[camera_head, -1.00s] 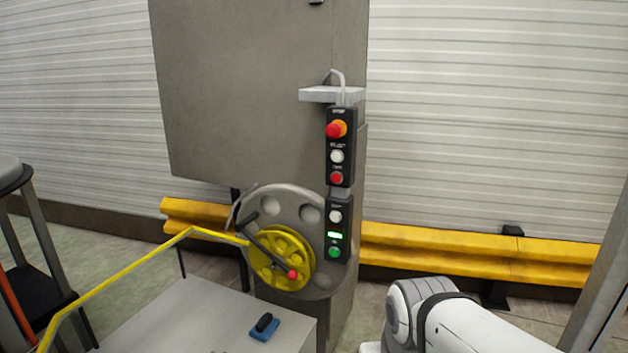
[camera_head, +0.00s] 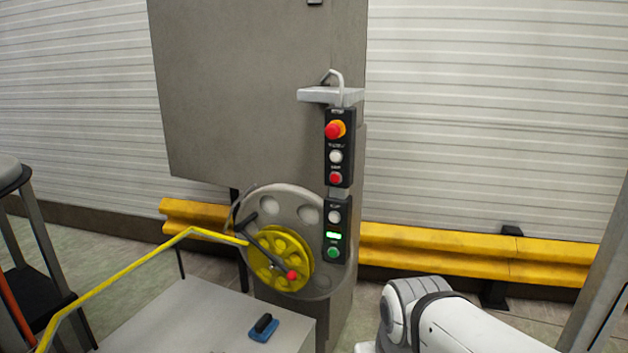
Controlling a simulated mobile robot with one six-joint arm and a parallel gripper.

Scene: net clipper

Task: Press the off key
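A black control panel in two parts stands on the front edge of the grey machine cabinet (camera_head: 250,90). The upper box (camera_head: 348,176) carries a red mushroom button on a yellow collar (camera_head: 335,129), a white button (camera_head: 335,156) and a red button (camera_head: 335,178). The lower box (camera_head: 342,203) carries a white button (camera_head: 334,217), a lit green indicator (camera_head: 333,236) and a green button (camera_head: 333,252). The labels are too small to read, so I cannot tell which is the off key. Part of my white arm shows at the lower right, apart from the panel. My gripper is out of frame.
A grey disc with a yellow handwheel (camera_head: 280,262) sits left of the lower box. A grey table (camera_head: 185,315) with a blue-and-black object (camera_head: 264,328) stands in front. A yellow barrier (camera_head: 430,248) runs behind.

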